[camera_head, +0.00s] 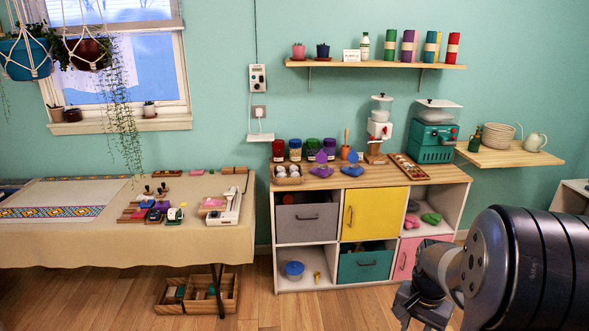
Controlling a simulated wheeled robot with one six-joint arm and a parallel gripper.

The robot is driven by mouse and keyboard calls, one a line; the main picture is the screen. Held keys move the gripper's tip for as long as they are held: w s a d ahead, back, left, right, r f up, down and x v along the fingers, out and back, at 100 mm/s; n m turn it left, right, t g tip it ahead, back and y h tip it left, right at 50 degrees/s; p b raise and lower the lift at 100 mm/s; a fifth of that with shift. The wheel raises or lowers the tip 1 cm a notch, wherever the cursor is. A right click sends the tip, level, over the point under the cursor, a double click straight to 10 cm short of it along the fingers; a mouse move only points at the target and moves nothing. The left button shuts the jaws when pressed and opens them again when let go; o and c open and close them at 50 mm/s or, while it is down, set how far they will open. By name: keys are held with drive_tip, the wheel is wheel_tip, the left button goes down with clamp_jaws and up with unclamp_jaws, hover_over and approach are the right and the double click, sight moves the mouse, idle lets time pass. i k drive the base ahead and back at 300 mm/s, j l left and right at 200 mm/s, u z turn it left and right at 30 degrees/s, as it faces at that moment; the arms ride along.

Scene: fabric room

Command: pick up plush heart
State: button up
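Small soft-looking shapes lie in the upper right open cubby of the cabinet (297,257): a pink one (411,222), a green one (431,218) and a dark grey one (412,206). A blue soft-looking piece (352,171) lies on the cabinet top, with a purple piece (321,157) near it. All are too small to tell surely which is the plush heart. My gripper (422,309) is at the lower right, in front of the cabinet and apart from these things. Its fingers point down and away, and their gap is not clear.
A cloth-covered table (120,246) with craft items stands left. Wooden boxes (198,295) lie on the floor below it. A yellow door (373,213), grey drawer (306,217) and teal bin (364,264) fill cubbies. A teal machine (433,142) stands on top. Floor before the cabinet is clear.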

sight(322, 171)
drive_tip(key=i+j, duration=0.1)
drive_tip(key=i, duration=3.4)
drive_tip(key=j+u, duration=0.05)
drive_tip(key=j, duration=0.1)
